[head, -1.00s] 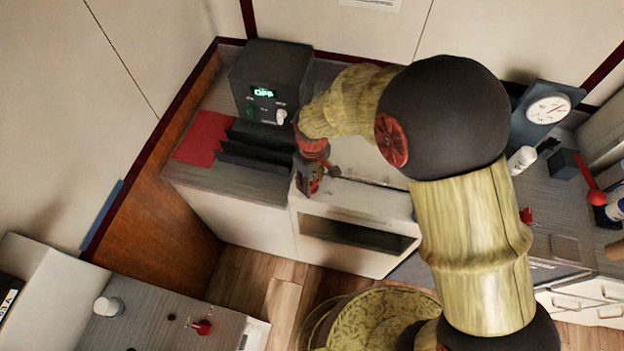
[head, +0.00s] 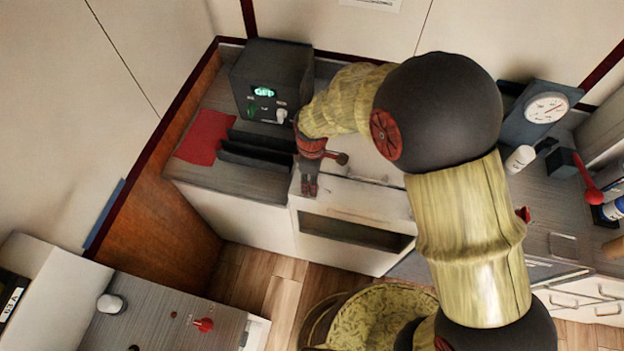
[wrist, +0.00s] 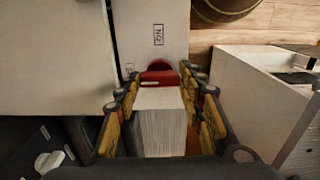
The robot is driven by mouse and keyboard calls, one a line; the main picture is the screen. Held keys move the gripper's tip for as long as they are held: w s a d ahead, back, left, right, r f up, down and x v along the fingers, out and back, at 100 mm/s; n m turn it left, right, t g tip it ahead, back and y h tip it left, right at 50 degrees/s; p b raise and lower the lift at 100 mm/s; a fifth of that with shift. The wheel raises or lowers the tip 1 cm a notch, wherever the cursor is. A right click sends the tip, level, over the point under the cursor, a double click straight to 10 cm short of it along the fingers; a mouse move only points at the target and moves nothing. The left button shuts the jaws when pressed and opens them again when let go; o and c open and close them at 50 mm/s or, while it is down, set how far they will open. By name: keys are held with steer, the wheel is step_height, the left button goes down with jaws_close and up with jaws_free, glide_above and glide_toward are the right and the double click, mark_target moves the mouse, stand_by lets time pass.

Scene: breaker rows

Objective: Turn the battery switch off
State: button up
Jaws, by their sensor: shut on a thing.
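The battery switch seems to be the red knob (wrist: 158,76) in the wrist view, on a white surface with a dark upright label above it and a second, partly hidden label at its left. My gripper (wrist: 161,88) has its fingers on either side of the red knob and is shut on it. A pale ribbed block lies between the fingers, nearer the camera; I cannot tell what it is. In the head view my gripper (head: 310,190) points down at the white cabinet's top edge, and the knob is hidden there.
A dark box (head: 271,80) with a green lit display reading OFF stands at the back left. A red cloth (head: 204,137) and dark slats (head: 256,148) lie before it. A round-dial gauge (head: 547,108) and white bottle (head: 520,159) stand right.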

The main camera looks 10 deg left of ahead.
stand_by(0.3)
steer(key=o, duration=1.1)
steer(key=shift+o, duration=0.4)
steer(key=shift+r, duration=0.1)
step_height(320, 180, up, 12)
